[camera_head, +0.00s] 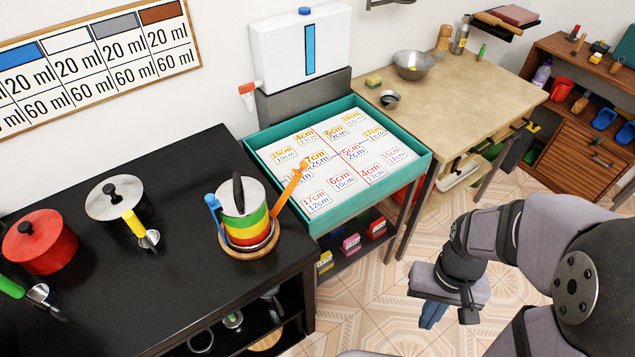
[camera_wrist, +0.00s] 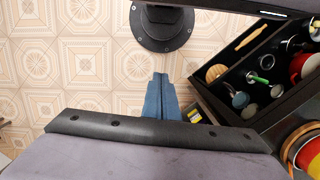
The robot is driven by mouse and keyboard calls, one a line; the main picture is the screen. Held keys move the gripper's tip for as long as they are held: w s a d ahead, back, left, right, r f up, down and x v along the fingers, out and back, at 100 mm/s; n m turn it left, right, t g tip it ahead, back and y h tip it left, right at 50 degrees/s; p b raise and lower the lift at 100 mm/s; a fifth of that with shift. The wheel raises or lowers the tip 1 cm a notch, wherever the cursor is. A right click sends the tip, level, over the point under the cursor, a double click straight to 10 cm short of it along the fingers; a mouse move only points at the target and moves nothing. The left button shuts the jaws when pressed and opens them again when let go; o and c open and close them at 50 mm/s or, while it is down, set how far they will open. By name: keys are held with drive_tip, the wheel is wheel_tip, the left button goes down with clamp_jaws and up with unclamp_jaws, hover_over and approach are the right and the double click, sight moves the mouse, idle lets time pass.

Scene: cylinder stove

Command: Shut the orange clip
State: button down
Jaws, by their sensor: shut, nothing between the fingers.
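The orange clip (camera_head: 290,186) is on the right side of a striped pot (camera_head: 246,230) on the black counter. It leans outward, up and to the right, with its upper end away from the pot. A blue clip (camera_head: 214,214) stands on the pot's left side, also leaning outward a little. A pale lid (camera_head: 228,192) with a black handle sits on the pot. My gripper (camera_head: 432,318) is shut and empty, well to the right of the counter above the floor. Its blue fingers (camera_wrist: 161,92) are together in the wrist view, where the pot is cut off at the right edge.
The pot stands on a round wooden board (camera_head: 262,252). A teal-rimmed tray (camera_head: 424,160) with number cards is just behind the orange clip. A red pot (camera_head: 40,246) and another lid (camera_head: 100,206) are on the counter's left. Tiled floor (camera_head: 350,300) is free between counter and gripper.

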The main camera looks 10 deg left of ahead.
drive_tip(key=s+d+f+g+b, duration=0.25)
drive_tip(key=s+f+b, duration=0.2)
drive_tip(key=f, duration=0.55)
drive_tip(key=w+d+f+n+t+h+b, duration=0.1)
drive_tip(key=w+d+f+b, duration=0.15)
drive_tip(key=f, duration=0.65)
drive_tip(key=w+a+f+m+t+y, duration=0.1)
drive_tip(key=w+a+f+t, duration=0.15)
drive_tip(key=w, duration=0.45)
drive_tip(key=w+a+f+m+t+y, duration=0.1)
drive_tip(key=w+a+t, duration=0.1)
drive_tip(key=w+t, duration=0.3)
drive_tip(key=w+a+r+m+t+y, duration=0.4)
drive_tip(key=w+a+r+y, duration=0.2)
drive_tip(key=w+a+r, duration=0.4)
drive_tip(key=a+r+m+t+y, duration=0.1)
drive_tip(key=r+m+y, duration=0.3)
drive_tip(key=r, duration=0.4)
drive_tip(key=a+r+m+t+y, duration=0.2)
drive_tip(key=a+r+m+y, duration=0.2)
drive_tip(key=r, duration=0.4)
drive_tip(key=shift+w+a+m, duration=0.35)
drive_tip(key=shift+w+m, duration=0.1)
drive_tip(key=shift+m, duration=0.45)
